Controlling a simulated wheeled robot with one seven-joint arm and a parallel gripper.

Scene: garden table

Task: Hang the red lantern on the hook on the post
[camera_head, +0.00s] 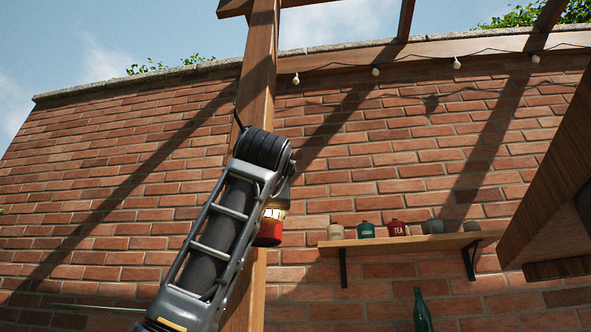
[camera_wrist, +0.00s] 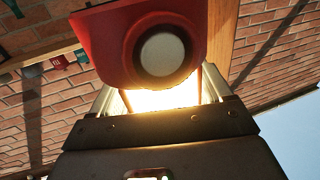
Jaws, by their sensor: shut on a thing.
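The red lantern (camera_head: 268,231) shows partly past the right side of my arm in the head view, in front of the wooden post (camera_head: 257,80). In the wrist view the lantern (camera_wrist: 185,18) fills the top middle, with its red base and round pale underside toward the camera and a bright glow behind it. My gripper (camera_wrist: 160,98) is shut on the lantern; the exact grip is lost in the glow. A thin dark piece (camera_head: 237,118), probably the hook, shows at the post's left edge just above my arm. The lantern's top and handle are hidden, and I cannot tell whether they touch the hook.
A wall shelf (camera_head: 400,243) with several tins, one a red tea tin (camera_head: 397,228), is right of the post. A green bottle (camera_head: 421,312) stands below it. A wooden structure (camera_head: 550,200) juts in at the right. A bulb string (camera_head: 375,72) hangs along the wall top.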

